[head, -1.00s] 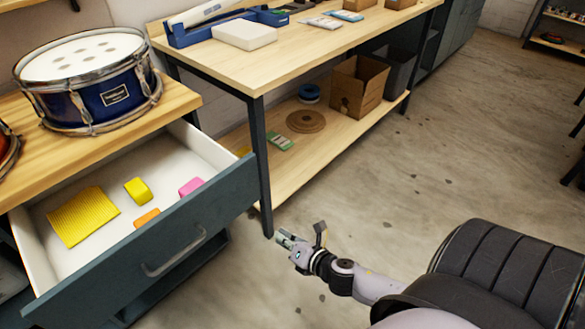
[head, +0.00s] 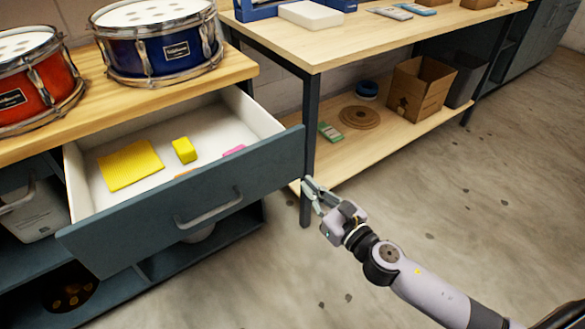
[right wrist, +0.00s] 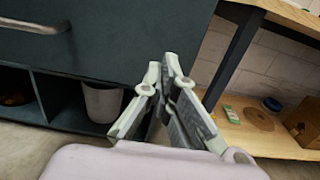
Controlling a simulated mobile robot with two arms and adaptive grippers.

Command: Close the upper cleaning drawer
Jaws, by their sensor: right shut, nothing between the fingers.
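The upper drawer (head: 262,185) is pulled out from under the wooden bench top, with a dark blue-grey front, white inside and a metal bar handle (head: 209,207). A yellow cloth (head: 130,165), a yellow sponge (head: 184,150) and a pink item (head: 234,150) lie in it. My right gripper (head: 308,188) is shut and empty, by the right end of the drawer front. In the right wrist view its fingers (right wrist: 168,62) overlap the drawer front's right edge (right wrist: 130,40); I cannot tell if they touch. The handle (right wrist: 35,26) is at upper left there. My left gripper is not in view.
A blue drum (head: 160,45) and a red drum (head: 35,80) stand on the bench top. A second table's dark leg (head: 310,110) stands close beyond my right gripper. Open shelves with a white bin (right wrist: 103,103) are below the drawer. The floor at right is clear.

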